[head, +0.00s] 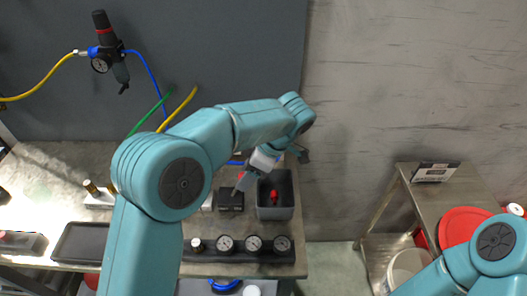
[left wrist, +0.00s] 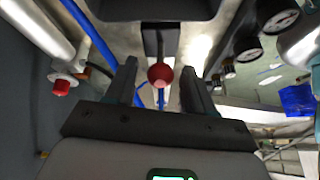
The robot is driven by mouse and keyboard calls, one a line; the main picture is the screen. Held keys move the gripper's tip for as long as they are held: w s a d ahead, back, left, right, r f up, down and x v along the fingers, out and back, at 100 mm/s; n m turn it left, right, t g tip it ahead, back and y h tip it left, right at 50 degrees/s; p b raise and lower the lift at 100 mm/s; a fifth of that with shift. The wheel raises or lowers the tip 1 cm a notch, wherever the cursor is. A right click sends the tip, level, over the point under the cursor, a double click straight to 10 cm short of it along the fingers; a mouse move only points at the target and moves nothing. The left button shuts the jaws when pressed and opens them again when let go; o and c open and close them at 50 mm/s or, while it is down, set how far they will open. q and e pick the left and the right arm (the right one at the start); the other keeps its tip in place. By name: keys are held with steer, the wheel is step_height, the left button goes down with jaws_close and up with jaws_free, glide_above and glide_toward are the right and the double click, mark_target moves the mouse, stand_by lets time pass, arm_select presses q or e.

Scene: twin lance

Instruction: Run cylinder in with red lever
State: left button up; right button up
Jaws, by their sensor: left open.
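In the left wrist view, a red ball knob (left wrist: 160,75), apparently the red lever's, shows between the two dark fingers of my left gripper (left wrist: 160,68). There are gaps on both sides, and I cannot tell its depth relative to the fingertips. The open left gripper (head: 241,184) is above the bench by the black blocks in the head view, where a small red spot shows near it. A silver tube (left wrist: 35,28), possibly the cylinder, is at the upper left of the wrist view, with a red-capped fitting (left wrist: 61,87) beside it. My right gripper is out of view.
A grey bin (head: 290,209) with a red item inside stands right of the black blocks (head: 231,205). A row of gauges (head: 254,243) lies in front. A dark tray (head: 82,241) is at left. A side table (head: 442,190) stands at right across a gap.

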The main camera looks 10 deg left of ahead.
arm_select(q)
steer(key=p+v, duration=0.1)
steer(key=v, duration=1.1)
steer(key=shift+r, duration=0.25)
steer(key=shift+d, duration=0.15)
steer(key=shift+s, duration=0.15)
